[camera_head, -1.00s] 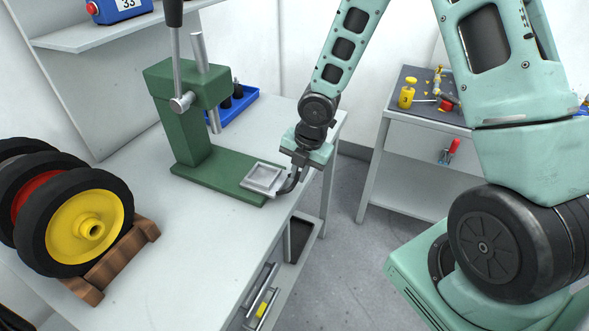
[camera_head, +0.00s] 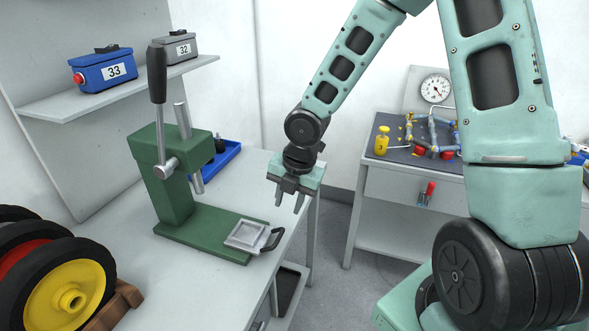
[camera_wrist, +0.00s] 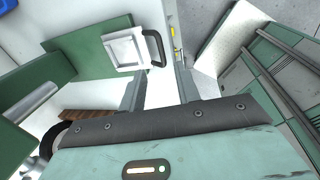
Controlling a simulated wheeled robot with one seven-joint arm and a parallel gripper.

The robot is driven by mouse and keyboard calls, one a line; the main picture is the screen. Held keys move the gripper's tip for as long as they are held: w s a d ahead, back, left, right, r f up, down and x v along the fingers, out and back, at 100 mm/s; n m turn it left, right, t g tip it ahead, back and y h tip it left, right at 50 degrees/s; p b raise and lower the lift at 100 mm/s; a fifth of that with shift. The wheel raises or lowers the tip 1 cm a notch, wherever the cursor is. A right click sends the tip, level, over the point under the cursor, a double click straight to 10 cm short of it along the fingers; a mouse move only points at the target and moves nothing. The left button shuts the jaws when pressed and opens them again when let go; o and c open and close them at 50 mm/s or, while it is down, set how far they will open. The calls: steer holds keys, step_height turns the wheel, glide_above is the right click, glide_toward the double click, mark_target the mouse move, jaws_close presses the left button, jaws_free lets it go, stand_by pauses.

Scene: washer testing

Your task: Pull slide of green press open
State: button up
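The green press (camera_head: 172,185) stands on the white workbench, with its lever upright and a flat green base (camera_head: 200,236). Its slide (camera_head: 246,235), a grey square tray with a black loop handle (camera_head: 272,240), is at the right end of the base, the handle facing the bench edge. My gripper (camera_head: 288,205) is open and empty, above and behind the handle in the head view. In the wrist view the slide (camera_wrist: 127,48) and handle (camera_wrist: 155,47) lie beyond my two spread fingers (camera_wrist: 160,75), which appear clear of the handle.
Wheels (camera_head: 65,295) on a brown wooden stand are at the front left. A blue tray (camera_head: 222,160) sits behind the press. A shelf (camera_head: 120,88) holds boxes 33 and 32. A second table (camera_head: 405,180) with a gauge and fittings stands at the right, across a floor gap.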

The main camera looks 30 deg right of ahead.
step_height(320, 180, up, 7)
steer(key=s+p, duration=0.1)
steer(key=p, duration=0.1)
steer(key=shift+d+r, duration=0.15)
steer(key=shift+d, duration=0.25)
steer(key=shift+s, duration=0.1)
